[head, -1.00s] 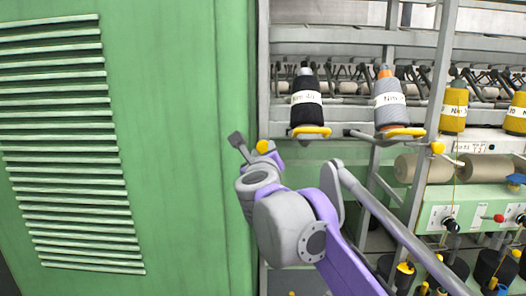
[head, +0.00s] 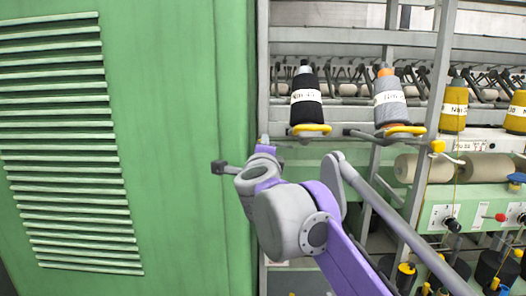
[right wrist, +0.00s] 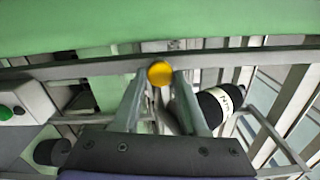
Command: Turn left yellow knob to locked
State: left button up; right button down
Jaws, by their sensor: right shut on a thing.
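The left yellow knob (right wrist: 160,73) is a small round ball between the two fingertips of my right gripper (right wrist: 160,80) in the right wrist view. The fingers are closed in on it from both sides. In the head view my right wrist (head: 262,172) is at the left post of the frame and hides this knob and the fingers. Another yellow knob (head: 438,146) is farther right, at the end of a grey bar. My left gripper is not in view.
A green cabinet (head: 180,100) with slats stands close on the left. A black cone (head: 306,105) and a grey cone (head: 390,105) sit on yellow-rimmed holders above my arm. Yellow cones, control panels and rails fill the right side.

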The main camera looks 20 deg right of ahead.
jog(key=shift+n, duration=0.9)
jog(key=c, duration=0.8)
grip_release()
jog(key=shift+o, duration=0.2)
jog(key=b+v, duration=0.1)
jog(key=v, duration=1)
jog(key=shift+b, duration=0.4)
jog(key=shift+w, duration=0.1)
